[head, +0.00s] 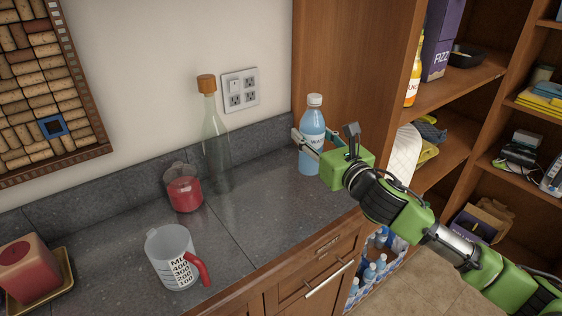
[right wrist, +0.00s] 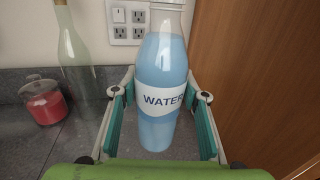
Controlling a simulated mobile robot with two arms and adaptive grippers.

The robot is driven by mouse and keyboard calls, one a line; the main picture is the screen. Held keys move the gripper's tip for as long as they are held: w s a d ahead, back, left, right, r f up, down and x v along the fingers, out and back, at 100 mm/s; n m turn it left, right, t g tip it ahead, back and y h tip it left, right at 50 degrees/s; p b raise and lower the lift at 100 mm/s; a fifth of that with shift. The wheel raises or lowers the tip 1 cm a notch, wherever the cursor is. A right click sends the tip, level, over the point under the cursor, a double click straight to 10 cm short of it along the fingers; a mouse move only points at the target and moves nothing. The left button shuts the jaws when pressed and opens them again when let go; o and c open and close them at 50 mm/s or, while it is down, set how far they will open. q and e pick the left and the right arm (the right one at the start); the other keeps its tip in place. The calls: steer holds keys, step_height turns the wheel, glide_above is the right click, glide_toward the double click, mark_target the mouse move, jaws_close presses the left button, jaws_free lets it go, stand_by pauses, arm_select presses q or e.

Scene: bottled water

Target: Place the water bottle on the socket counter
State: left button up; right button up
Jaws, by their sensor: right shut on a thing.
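The blue water bottle (head: 313,132) with a white cap stands upright at the right end of the grey counter (head: 270,205). My right gripper (head: 317,146) is shut around it from the front right. In the right wrist view the bottle (right wrist: 159,82) sits between the two teal finger pads of the gripper (right wrist: 161,95), its WATER label facing me. I cannot tell whether its base touches the counter or hovers just above it. The wall socket plate (head: 240,91) is behind and to the left of the bottle. My left gripper is not in view.
A tall glass bottle with a cork (head: 215,145), a red jar (head: 184,190), a measuring cup (head: 174,258) and a red candle on a tray (head: 66,280) stand on the counter. A wooden cabinet side (head: 350,65) rises just right of the bottle. The counter's middle is clear.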

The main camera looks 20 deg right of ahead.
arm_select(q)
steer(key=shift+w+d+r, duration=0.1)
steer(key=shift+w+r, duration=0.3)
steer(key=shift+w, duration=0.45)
arm_select(e)
steer(key=w+a+f, duration=0.5)
steer(key=a+f, duration=0.1)
steer(key=f, duration=0.4)
steer(key=shift+a, duration=0.15)
steer(key=shift+f, duration=0.1)
steer(key=o, duration=1.1)
steer(key=shift+f, duration=0.2)
steer(key=shift+c, duration=0.2)
steer(key=o, duration=0.4)
steer(key=shift+o, duration=0.2)
steer(key=shift+s, duration=0.1)
steer(key=shift+r, duration=0.15)
